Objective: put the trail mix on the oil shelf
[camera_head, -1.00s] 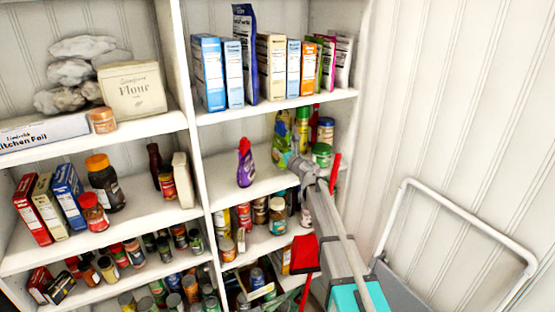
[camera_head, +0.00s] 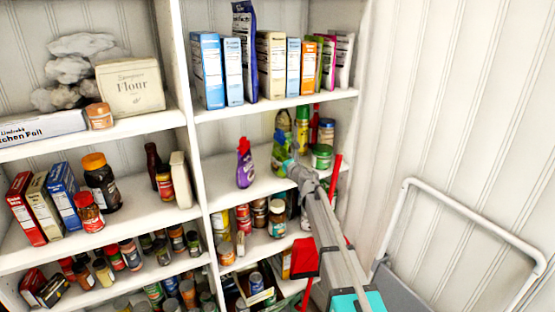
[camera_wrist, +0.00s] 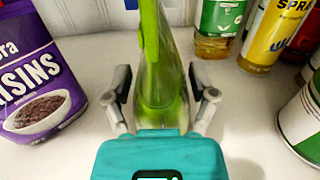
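A green bag (camera_head: 281,152), which I take for the trail mix, stands on the middle right shelf (camera_head: 228,196). In the wrist view the green bag (camera_wrist: 160,70) shows edge-on, narrow and upright, between my fingers. My gripper (camera_wrist: 161,95) has one finger on each side of it. The fingers look spread, with a thin gap on each side. In the head view my gripper (camera_head: 291,170) is at the bag's lower right. A clear bottle of yellow oil with a green label (camera_wrist: 217,30) and a yellow spray bottle (camera_wrist: 272,35) stand behind it, on the same shelf.
A purple raisins bag (camera_wrist: 38,75) stands to the left, apart from my left finger. A green-and-white can (camera_wrist: 303,125) is at the right. Boxes fill the shelf above. A folded step ladder (camera_head: 465,225) leans on the right wall.

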